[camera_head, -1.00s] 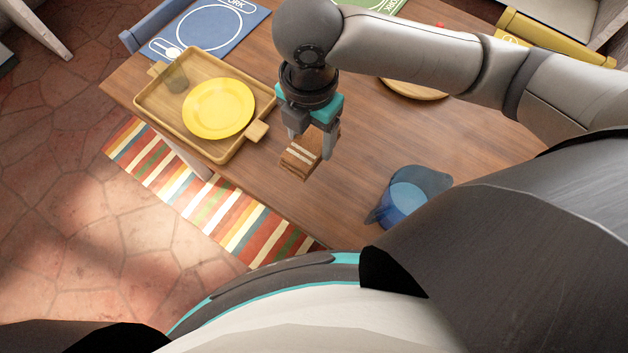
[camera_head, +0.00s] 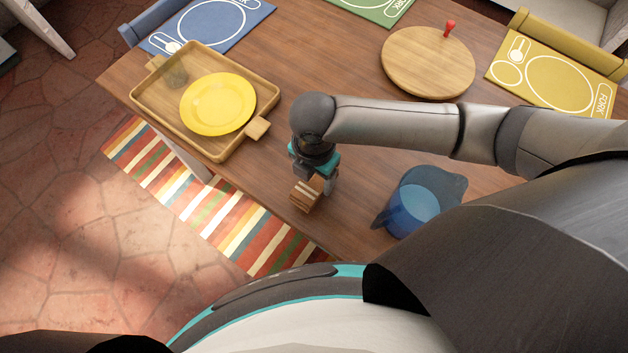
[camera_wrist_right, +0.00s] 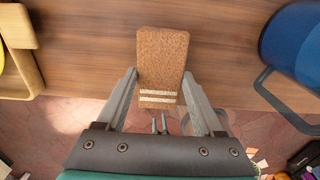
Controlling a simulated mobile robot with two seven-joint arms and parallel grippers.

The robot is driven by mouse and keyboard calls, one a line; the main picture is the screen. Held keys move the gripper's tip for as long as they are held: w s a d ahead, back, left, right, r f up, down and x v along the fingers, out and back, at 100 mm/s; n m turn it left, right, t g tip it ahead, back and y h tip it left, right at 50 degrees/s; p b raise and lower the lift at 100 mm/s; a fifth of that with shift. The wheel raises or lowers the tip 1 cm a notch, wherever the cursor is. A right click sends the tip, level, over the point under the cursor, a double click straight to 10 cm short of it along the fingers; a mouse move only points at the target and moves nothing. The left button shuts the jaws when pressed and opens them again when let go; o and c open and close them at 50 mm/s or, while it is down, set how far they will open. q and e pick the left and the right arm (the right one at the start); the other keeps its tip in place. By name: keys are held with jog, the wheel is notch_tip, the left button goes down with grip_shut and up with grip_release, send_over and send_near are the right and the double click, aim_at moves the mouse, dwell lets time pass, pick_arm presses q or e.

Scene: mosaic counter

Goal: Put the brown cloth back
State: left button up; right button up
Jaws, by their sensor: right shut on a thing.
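The brown cloth (camera_head: 306,194) is a small folded block with pale stripes near one end. It is in my right gripper (camera_head: 318,183), near the front edge of the table. In the right wrist view, the cloth (camera_wrist_right: 162,58) sits between the two fingers of the right gripper (camera_wrist_right: 160,80), which press on its sides. I cannot tell whether the cloth touches the wood or hangs just above it. My left gripper is not in view.
A wooden tray (camera_head: 150,112) with a yellow plate (camera_head: 218,104) and a dark glass (camera_head: 176,72) stands left. A blue pitcher (camera_head: 415,205) stands right of the gripper. A round board (camera_head: 428,62) and placemats lie farther back. A striped rug (camera_head: 215,205) lies on the floor.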

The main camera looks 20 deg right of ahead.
aim_at(314, 181)
jog(key=shift+f, duration=1.25)
jog(key=shift+f, duration=0.1)
jog(key=o, duration=1.3)
notch_tip(314, 181, up, 12)
jog(key=p, duration=0.3)
